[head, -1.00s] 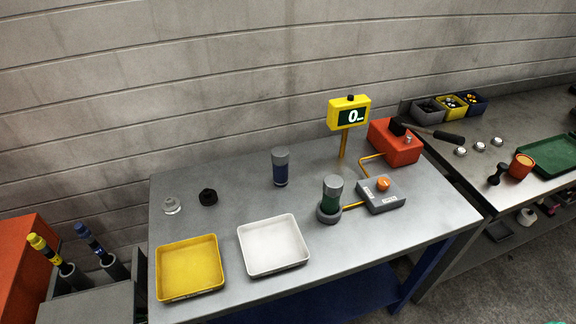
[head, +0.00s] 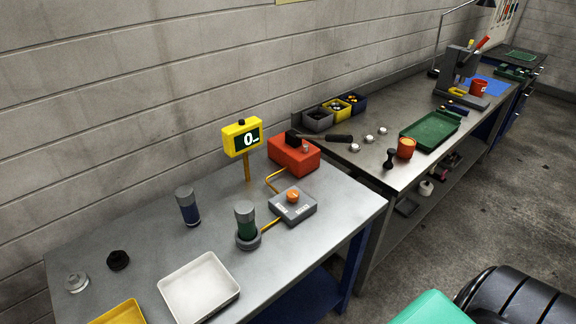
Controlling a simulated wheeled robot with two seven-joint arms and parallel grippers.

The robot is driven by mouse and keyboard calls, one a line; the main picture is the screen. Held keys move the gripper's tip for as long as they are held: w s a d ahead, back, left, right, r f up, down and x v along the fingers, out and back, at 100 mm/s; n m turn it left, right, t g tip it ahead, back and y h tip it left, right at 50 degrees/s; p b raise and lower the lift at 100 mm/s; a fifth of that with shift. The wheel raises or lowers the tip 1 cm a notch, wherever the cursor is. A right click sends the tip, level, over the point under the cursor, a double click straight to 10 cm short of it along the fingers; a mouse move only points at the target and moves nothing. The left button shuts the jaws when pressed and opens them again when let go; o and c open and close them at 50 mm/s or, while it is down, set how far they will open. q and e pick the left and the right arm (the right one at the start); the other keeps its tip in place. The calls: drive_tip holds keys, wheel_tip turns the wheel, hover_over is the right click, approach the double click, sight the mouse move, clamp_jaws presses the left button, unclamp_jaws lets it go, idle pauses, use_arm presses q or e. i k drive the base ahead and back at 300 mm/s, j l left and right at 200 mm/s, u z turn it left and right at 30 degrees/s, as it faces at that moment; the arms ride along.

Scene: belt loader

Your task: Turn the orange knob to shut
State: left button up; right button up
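The orange knob (head: 292,196) sits on top of a grey valve box (head: 300,210) on the near metal table, in the head view. White labels show on the box's front, too small to read. A yellow pipe joins the box to a round grey base holding a green cylinder with a grey cap (head: 246,222). Another yellow pipe runs from the box to a red unit (head: 294,155). A yellow display (head: 242,137) on a post reads "0_". Neither of my grippers shows in the view.
A white tray (head: 199,287), a yellow tray (head: 120,314), a blue cylinder (head: 188,207), a black knob (head: 118,260) and a clear piece (head: 76,282) are on the table. A second bench with a green tray (head: 431,131) stands right. Grey floor is open at right.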

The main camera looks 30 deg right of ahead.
sight(293, 196)
drive_tip(key=k+z, duration=0.15)
drive_tip(key=z, duration=1.3)
